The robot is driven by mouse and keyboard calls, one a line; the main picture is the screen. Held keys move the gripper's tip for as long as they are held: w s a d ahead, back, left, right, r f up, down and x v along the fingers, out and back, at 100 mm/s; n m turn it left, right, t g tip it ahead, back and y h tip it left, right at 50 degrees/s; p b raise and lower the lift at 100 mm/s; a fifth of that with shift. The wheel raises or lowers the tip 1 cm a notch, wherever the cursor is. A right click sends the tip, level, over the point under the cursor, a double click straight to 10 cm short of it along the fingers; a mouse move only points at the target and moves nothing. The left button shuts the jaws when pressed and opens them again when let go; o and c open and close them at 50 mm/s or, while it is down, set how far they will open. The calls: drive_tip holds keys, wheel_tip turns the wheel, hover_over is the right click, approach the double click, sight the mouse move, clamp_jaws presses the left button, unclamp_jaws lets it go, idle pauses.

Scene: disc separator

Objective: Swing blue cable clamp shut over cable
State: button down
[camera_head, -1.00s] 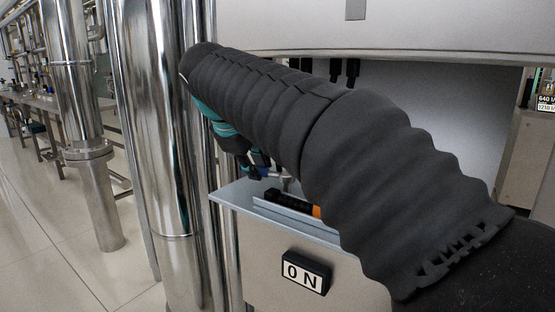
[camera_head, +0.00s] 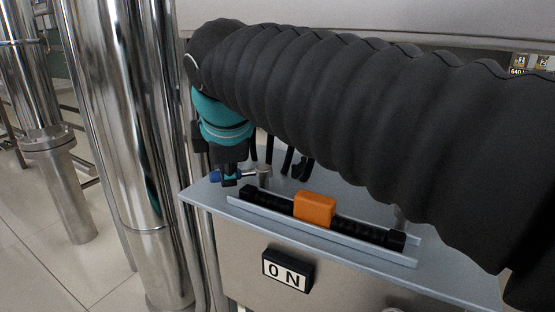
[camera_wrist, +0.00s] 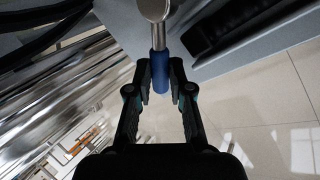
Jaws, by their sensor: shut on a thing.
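The blue cable clamp shows as a blue handle (camera_head: 214,176) on a short metal arm, which runs to a metal post (camera_head: 263,172) on the grey shelf. In the wrist view the blue handle (camera_wrist: 160,72) lies between the fingers of my gripper (camera_wrist: 160,85), which is shut on it. My gripper (camera_head: 229,176) is at the shelf's left end in the head view. A black cable-like bar (camera_head: 367,232) lies in a grey channel, with an orange block (camera_head: 315,209) around its middle. The clamp arm is beside the bar's left end, not over it.
A shiny steel column (camera_head: 115,120) stands close on the left. Several dark cables (camera_head: 270,150) hang behind the clamp. My arm hides much of the shelf's right side.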

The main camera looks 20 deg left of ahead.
idle(0.4)
drive_tip(key=c, duration=1)
unclamp_jaws()
drive_tip(key=shift+c, duration=0.2)
